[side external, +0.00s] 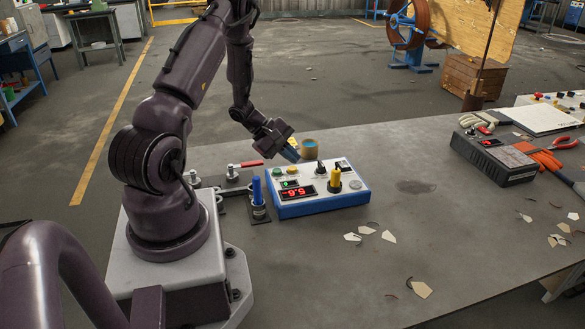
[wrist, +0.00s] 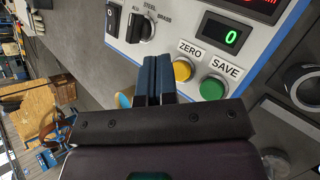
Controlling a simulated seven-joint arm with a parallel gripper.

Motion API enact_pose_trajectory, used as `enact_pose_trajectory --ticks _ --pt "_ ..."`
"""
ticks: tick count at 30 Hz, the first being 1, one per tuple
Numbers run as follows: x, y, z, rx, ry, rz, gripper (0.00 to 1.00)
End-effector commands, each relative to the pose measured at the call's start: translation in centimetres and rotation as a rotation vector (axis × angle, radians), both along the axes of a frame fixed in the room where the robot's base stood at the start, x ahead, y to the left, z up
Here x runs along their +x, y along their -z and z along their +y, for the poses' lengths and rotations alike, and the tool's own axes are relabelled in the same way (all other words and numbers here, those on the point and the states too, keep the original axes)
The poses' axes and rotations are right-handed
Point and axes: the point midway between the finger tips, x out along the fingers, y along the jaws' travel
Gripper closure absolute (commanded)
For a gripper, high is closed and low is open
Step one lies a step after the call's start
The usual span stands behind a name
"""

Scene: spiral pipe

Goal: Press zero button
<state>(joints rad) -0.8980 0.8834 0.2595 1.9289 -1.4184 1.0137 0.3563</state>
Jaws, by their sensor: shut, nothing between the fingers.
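The yellow ZERO button (wrist: 183,70) sits on a white and blue control box (side external: 320,206), with its printed label beside it in the wrist view. The green SAVE button (wrist: 212,88) is next to it, on the right. My gripper (wrist: 158,58) is shut and empty, its two blue fingers side by side just left of the yellow button. In the side view my gripper (side external: 293,158) is at the box's back edge, near the buttons. I cannot tell whether the fingers touch the box.
The box also has a black selector knob (wrist: 141,28), a small green display reading 0 (wrist: 231,37) and a red display (side external: 300,192). A yellow-handled probe (side external: 335,180) stands on it. A blue-handled tool (side external: 257,192) stands left of the box. Paper scraps (side external: 388,236) lie in front.

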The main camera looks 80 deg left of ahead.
Motion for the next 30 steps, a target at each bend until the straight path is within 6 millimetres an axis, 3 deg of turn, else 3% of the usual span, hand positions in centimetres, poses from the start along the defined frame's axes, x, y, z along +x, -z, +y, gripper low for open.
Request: enact_pose_trajectory --ticks 30 --pt "0.0 1.1 0.0 0.000 0.000 0.000 1.00"
